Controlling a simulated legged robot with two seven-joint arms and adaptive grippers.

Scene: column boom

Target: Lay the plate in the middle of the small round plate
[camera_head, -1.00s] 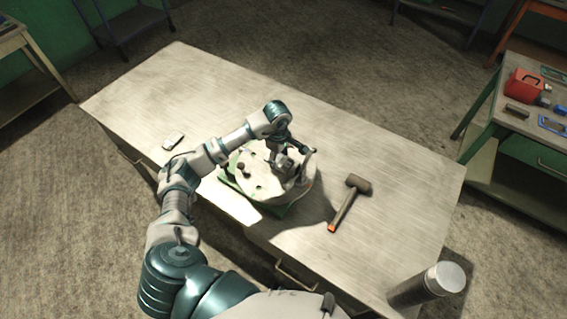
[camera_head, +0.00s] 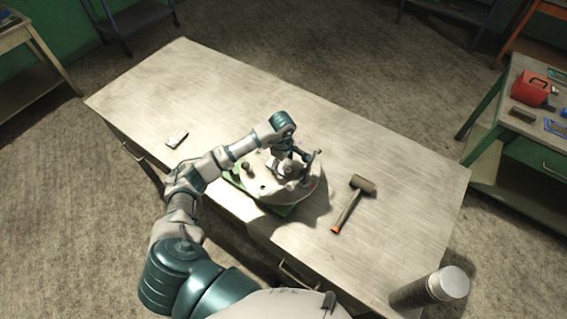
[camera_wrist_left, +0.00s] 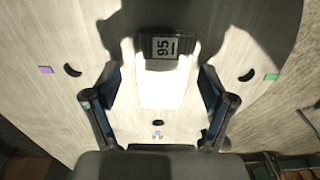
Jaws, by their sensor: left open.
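A pale round plate (camera_head: 264,190) with dark holes lies on a green base (camera_head: 285,211) near the table's front edge. In the left wrist view its pale surface (camera_wrist_left: 60,105) fills most of the picture, with dark slots and small purple and green marks. My left gripper (camera_head: 287,170) is over the round plate; its fingers (camera_wrist_left: 160,98) stand wide apart with nothing gripped. My right gripper is out of view.
A dark knob (camera_head: 247,166) and an upright post (camera_head: 316,160) stand at the round plate. A hammer (camera_head: 353,200) lies to the right on the table (camera_head: 200,85). A small pale item (camera_head: 177,138) lies left. A metal cylinder (camera_head: 430,288) stands front right. The table's back is clear.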

